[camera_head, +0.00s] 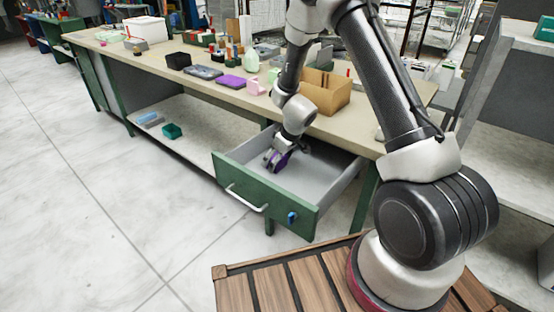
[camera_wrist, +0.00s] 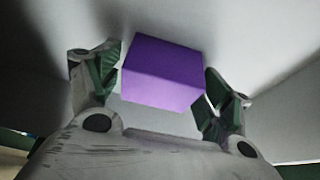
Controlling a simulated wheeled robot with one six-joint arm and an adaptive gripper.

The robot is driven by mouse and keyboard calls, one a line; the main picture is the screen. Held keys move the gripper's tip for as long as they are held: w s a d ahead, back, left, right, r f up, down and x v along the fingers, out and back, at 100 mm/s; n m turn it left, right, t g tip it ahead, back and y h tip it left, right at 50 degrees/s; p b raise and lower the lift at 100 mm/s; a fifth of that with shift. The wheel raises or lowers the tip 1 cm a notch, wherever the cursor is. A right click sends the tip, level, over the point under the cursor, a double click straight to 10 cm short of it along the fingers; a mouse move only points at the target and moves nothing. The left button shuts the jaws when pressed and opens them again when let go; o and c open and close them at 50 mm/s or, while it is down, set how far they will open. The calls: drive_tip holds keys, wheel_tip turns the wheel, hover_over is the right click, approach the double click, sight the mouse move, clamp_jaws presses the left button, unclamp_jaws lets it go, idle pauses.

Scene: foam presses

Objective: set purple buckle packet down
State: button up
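My gripper (camera_head: 277,158) reaches down into the open drawer (camera_head: 263,206), which has a green front and a grey inside. The purple buckle packet (camera_head: 283,162) is at its fingertips, low inside the drawer. In the wrist view the packet (camera_wrist: 163,72) is a plain purple box between the two fingers of my gripper (camera_wrist: 160,85). The fingers lie close against its opposite sides, and it looks held. I cannot tell whether its underside touches the drawer floor. The drawer floor around it looks bare.
The workbench (camera_head: 350,122) above the drawer carries a cardboard box (camera_head: 325,92), a flat purple item (camera_head: 231,81), a black box (camera_head: 178,61) and other small things. A teal bin (camera_head: 172,131) stands on the lower shelf. The drawer walls surround my gripper.

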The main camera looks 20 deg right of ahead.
drive_tip(key=shift+r, duration=0.1)
drive_tip(key=s+d+r, duration=0.2)
drive_tip(key=s+r, duration=0.1)
drive_tip(key=r, duration=0.5)
drive_tip(key=s+d+r+m, duration=0.1)
drive_tip(key=s+r, duration=0.2)
drive_tip(key=r, duration=0.4)
drive_tip(key=s+d+r, duration=0.2)
drive_tip(key=s+r, duration=0.1)
drive_tip(key=r, duration=0.5)
drive_tip(key=s+d+r+m+h, duration=0.1)
drive_tip(key=s+d+r+m, duration=0.1)
drive_tip(key=s, duration=0.6)
drive_tip(key=s+d+r+m+h, duration=0.1)
drive_tip(key=s+d+r+m, duration=0.1)
drive_tip(key=s+d+r, duration=0.2)
drive_tip(key=s+d+r+m, duration=0.2)
drive_tip(key=s+r, duration=0.5)
drive_tip(key=s, duration=0.6)
drive_tip(key=shift+d+r+h, duration=0.2)
drive_tip(key=shift+d+h, duration=0.2)
drive_tip(key=shift+d, duration=0.5)
